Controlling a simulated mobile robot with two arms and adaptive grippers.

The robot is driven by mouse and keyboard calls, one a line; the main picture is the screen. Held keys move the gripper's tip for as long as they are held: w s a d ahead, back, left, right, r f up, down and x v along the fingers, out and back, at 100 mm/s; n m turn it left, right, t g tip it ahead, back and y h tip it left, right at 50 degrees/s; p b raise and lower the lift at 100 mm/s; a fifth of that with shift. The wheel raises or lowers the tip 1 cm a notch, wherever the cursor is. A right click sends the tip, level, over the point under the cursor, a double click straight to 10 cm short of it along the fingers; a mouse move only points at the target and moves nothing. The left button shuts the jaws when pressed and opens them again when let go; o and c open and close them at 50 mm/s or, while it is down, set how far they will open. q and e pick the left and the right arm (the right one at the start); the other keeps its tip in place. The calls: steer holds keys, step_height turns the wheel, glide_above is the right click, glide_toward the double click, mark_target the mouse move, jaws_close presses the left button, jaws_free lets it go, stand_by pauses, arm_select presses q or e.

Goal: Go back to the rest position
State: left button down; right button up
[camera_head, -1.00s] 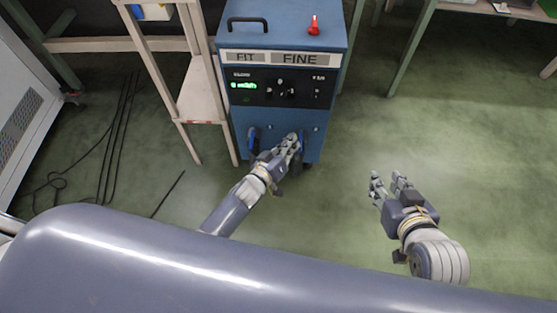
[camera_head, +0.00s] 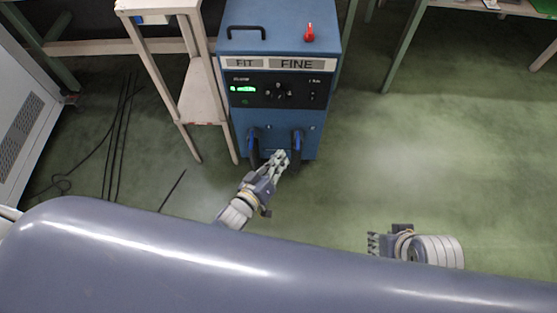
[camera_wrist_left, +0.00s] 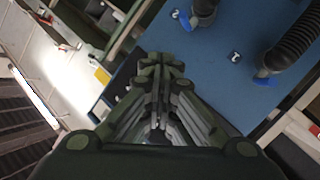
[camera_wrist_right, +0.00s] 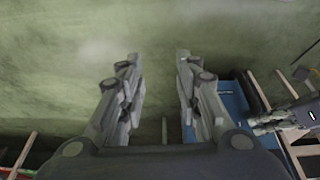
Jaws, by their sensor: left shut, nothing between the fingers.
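My left gripper (camera_head: 279,158) is in front of the lower face of the blue machine (camera_head: 312,140), near its two hose connectors. Its fingers are together and empty, and they also show closed in the left wrist view (camera_wrist_left: 160,70). My right gripper (camera_head: 372,243) hangs over the green floor at the lower right, away from the machine. In the right wrist view (camera_wrist_right: 155,65) its fingers stand apart with nothing between them.
The machine carries a red knob (camera_head: 309,33), a black handle and dark hoses (camera_head: 297,150). A pale wooden stand (camera_head: 200,110) is to its left. Black cables (camera_head: 120,130) lie on the floor. Open green floor (camera_head: 430,160) is on the right.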

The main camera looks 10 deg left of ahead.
arm_select(q)
steer(key=shift+s+r, duration=0.1)
steer(key=shift+s, duration=0.4)
arm_select(e)
steer(key=shift+w+f, duration=0.2)
steer(key=shift+f, duration=0.3)
